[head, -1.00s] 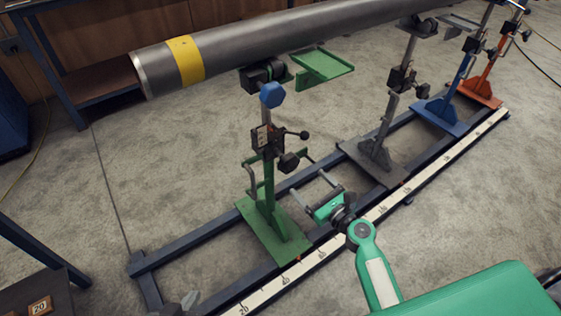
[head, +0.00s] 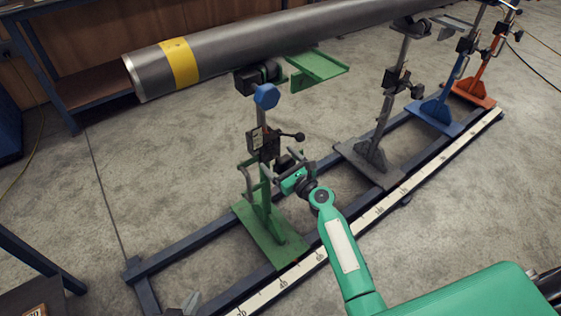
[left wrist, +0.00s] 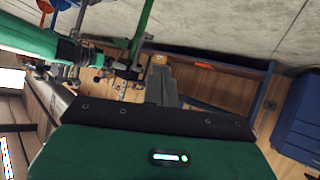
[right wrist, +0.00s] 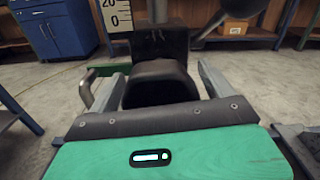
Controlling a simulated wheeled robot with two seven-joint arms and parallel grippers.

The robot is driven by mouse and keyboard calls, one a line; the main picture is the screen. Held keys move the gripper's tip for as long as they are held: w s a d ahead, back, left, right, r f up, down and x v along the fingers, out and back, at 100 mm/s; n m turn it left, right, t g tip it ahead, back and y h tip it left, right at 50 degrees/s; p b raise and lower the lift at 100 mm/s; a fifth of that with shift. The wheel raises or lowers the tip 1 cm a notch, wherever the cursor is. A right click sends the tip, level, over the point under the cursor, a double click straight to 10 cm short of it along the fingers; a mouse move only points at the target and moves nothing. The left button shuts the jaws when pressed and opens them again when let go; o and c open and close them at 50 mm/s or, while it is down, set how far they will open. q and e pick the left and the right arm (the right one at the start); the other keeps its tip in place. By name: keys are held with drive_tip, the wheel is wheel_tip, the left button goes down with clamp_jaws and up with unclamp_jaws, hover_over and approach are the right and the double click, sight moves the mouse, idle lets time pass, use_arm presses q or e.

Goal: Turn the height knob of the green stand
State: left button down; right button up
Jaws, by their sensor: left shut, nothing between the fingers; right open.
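The green stand (head: 268,232) stands upright on the rail frame, its clamp block and lever (head: 290,136) midway up the post. Its black knob (head: 284,163) sticks out below the lever, partly hidden behind my right gripper (head: 287,178). In the right wrist view a dark, rounded knob (right wrist: 160,85) fills the space between the spread fingers of my right gripper (right wrist: 160,78); contact cannot be told. My left gripper (head: 190,302) shows only as a grey tip at the bottom edge of the head view. In the left wrist view my left gripper (left wrist: 160,82) is shut and empty.
A steel pipe (head: 225,52) with a yellow band lies above the stands. Grey (head: 372,155), blue (head: 437,112) and orange (head: 473,92) stands follow along the rail frame. A white scale strip (head: 388,203) runs along its near side.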

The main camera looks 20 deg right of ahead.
drive_tip(key=c, duration=1)
drive_tip(key=shift+n, duration=0.3)
